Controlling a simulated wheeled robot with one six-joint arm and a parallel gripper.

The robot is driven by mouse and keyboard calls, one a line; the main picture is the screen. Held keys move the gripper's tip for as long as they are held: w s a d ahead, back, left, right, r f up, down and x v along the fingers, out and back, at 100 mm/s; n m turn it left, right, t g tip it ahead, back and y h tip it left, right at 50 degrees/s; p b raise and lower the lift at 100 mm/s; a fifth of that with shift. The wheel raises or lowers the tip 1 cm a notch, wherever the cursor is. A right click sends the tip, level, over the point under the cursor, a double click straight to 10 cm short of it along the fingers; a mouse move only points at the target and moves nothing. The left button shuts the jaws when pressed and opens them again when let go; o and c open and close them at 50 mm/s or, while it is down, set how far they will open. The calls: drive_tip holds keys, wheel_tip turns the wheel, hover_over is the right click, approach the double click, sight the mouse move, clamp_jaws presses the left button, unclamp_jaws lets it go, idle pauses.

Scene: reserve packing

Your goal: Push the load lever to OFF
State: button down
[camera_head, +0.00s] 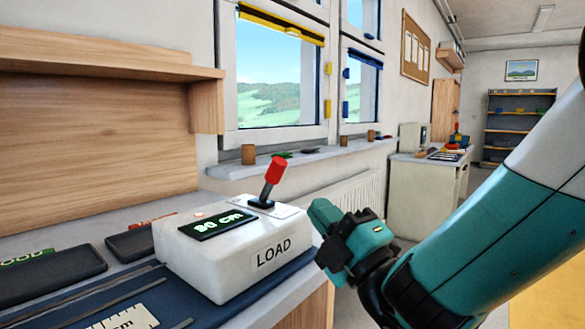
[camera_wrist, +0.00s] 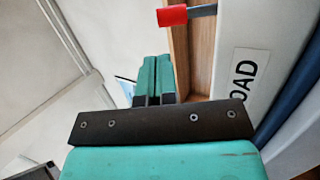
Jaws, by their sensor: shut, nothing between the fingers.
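No OFF mark is readable. My gripper (camera_head: 324,212) is right of the box, apart from the lever, with its fingers together and empty. In the wrist view the closed teal fingers (camera_wrist: 155,72) show below the red grip (camera_wrist: 172,16), with a gap; the LOAD label (camera_wrist: 245,77) is to the right.
Dark trays (camera_head: 45,273) and a blue mat (camera_head: 150,297) with a ruler lie left of and before the box. A window sill (camera_head: 300,165) with small pots runs behind. A wooden shelf (camera_head: 100,61) overhangs the back left. Open floor lies to the right.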

sight(285, 167)
drive_tip(key=p+x, duration=0.3)
drive_tip(key=x, duration=0.4)
drive_tip(key=shift+s+r, duration=0.1)
drive_tip(key=shift+r, duration=0.05)
drive_tip(key=shift+p+x, duration=0.75)
drive_tip(key=shift+p, duration=0.35)
